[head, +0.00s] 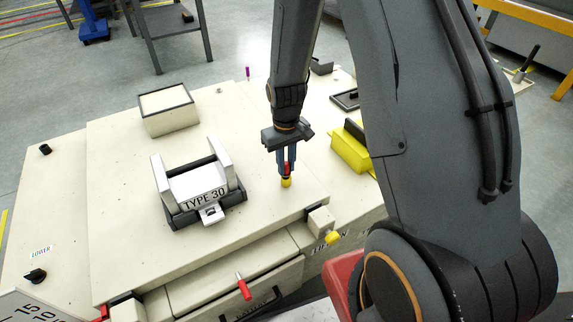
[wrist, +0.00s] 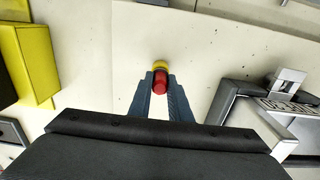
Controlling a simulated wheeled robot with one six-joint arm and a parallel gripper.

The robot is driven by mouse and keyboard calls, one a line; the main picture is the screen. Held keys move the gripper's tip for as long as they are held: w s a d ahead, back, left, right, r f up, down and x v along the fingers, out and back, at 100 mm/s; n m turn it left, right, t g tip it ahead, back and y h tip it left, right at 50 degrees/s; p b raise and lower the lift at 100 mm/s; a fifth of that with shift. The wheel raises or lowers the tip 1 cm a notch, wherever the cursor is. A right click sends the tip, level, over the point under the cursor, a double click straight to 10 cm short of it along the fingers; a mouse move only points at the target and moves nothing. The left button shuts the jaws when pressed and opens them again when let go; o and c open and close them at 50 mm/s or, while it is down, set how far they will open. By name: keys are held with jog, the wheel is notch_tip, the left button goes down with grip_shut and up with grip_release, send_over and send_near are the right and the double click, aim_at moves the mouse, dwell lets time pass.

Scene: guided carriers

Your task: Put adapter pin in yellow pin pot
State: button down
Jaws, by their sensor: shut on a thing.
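My gripper (head: 287,163) points down over the table top and is shut on a red adapter pin (head: 287,169). In the wrist view the red pin (wrist: 160,82) shows between the dark fingertips (wrist: 160,92). A small yellow pin pot (head: 286,183) is directly below the pin on the cream table top. The pot (wrist: 160,64) also shows as a yellow rim just beyond the pin in the wrist view. The pin's lower end is hidden, so I cannot tell whether it is inside the pot or just above it.
A white and black "TYPE 30" fixture (head: 200,190) stands to the left of the pot. A cream box (head: 168,110) is behind it. A yellow block (head: 350,150) sits to the right. A red-handled pin (head: 244,288) is at the front. Table around the pot is clear.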

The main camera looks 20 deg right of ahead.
jog(key=shift+f, duration=0.1)
jog(key=c, duration=1.6)
grip_release()
jog(key=shift+c, duration=0.2)
notch_tip(320, 180, up, 11)
jog(key=p, duration=0.2)
jog(key=s+a+r, duration=0.2)
jog(key=s+r, duration=0.5)
jog(key=s, duration=0.3)
jog(key=s+a+r, duration=0.3)
jog(key=s+r, duration=0.5)
jog(key=s, duration=0.2)
jog(key=shift+s+a+m+y, duration=0.2)
jog(key=shift+m+y, duration=0.1)
jog(key=shift+m, duration=0.1)
